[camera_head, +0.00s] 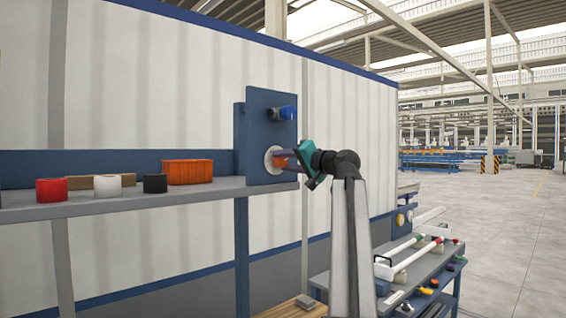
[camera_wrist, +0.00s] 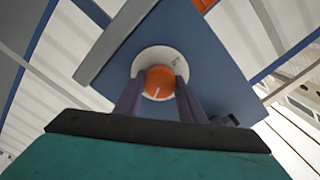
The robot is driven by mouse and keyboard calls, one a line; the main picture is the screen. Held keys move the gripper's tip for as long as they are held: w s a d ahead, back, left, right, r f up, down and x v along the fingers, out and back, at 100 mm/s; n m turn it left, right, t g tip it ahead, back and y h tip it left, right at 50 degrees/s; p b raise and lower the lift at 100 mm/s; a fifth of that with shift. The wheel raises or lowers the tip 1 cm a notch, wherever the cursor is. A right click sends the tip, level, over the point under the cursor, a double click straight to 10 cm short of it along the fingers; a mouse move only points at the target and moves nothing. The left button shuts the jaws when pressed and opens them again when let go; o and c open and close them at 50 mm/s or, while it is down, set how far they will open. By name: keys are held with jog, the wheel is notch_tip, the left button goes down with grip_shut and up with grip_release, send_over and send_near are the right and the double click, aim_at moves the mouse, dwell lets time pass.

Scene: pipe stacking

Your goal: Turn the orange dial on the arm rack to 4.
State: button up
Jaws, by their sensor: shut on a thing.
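The orange dial (camera_wrist: 159,82) sits on a round white plate (camera_wrist: 150,60) on the blue panel of the arm rack (camera_wrist: 215,75). A pale pointer line shows on the dial's face; the numbers on the plate are too small to read. In the head view the rack panel (camera_head: 262,115) stands upright at the shelf's right end, and the dial (camera_head: 279,162) is mostly hidden by my gripper (camera_head: 287,160). In the wrist view my gripper (camera_wrist: 160,92) has one finger on each side of the dial and is shut on it.
A blue knob (camera_head: 283,113) sticks out above the dial. The shelf (camera_head: 120,204) to the left holds a red roll (camera_head: 51,190), a white roll (camera_head: 107,186), a black roll (camera_head: 155,184) and an orange basket (camera_head: 187,172). A lower bench (camera_head: 425,270) with pipes stands at right.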

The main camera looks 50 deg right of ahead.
jog(key=shift+r+m+p, duration=0.1)
jog(key=shift+m+p, duration=0.4)
jog(key=shift+m, duration=1.8)
jog(key=o, duration=1)
jog(key=shift+o, duration=0.2)
jog(key=shift+s+b, duration=0.3)
jog(key=shift+s, duration=0.25)
jog(key=s+b, duration=0.4)
jog(key=s, duration=0.8)
jog(key=shift+s+a, duration=0.35)
jog(key=shift+a, duration=0.1)
